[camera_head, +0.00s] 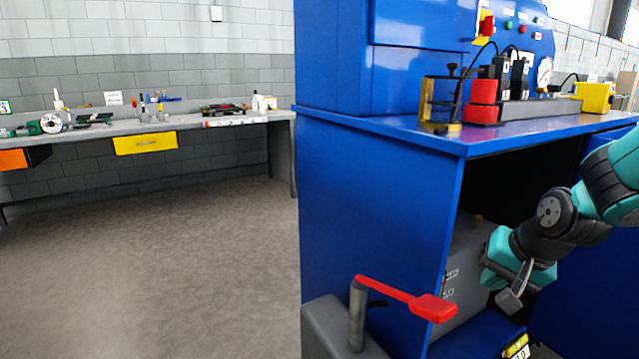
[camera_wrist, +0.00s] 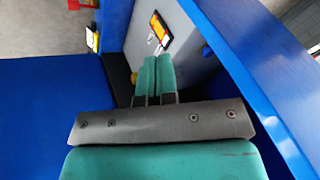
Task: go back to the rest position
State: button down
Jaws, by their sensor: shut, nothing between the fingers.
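My gripper (camera_head: 513,294) hangs at the lower right in the head view, in front of the open lower bay of the blue machine cabinet (camera_head: 380,215). In the wrist view the two teal fingers of my gripper (camera_wrist: 155,62) lie side by side, shut, with nothing between them. They point toward a grey box (camera_wrist: 192,42) inside the bay, which bears a yellow and red label. Whether the fingertips touch anything cannot be told.
A red-handled lever (camera_head: 405,297) on a grey base stands close left of my gripper. The cabinet's blue top (camera_head: 540,118) overhangs the bay and bears a red-and-grey device (camera_head: 483,100). A workbench (camera_head: 215,123) with tools stands at the back left. The floor (camera_head: 150,260) left is clear.

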jog(key=s+a+r+n+g+y, duration=0.1)
jog(key=s+a+r+n+g, duration=0.25)
jog(key=s+a+n, duration=0.45)
jog(key=s+a+r+n+g+y, duration=0.2)
jog(key=s+a+r+n, duration=0.25)
jog(key=s+a, duration=0.65)
notch_tip(320, 180, up, 20)
jog(key=s+p, duration=0.2)
jog(key=p, duration=1.8)
jog(key=shift+d+n, duration=0.4)
jog(key=shift+n, duration=0.05)
jog(key=shift+s, duration=0.1)
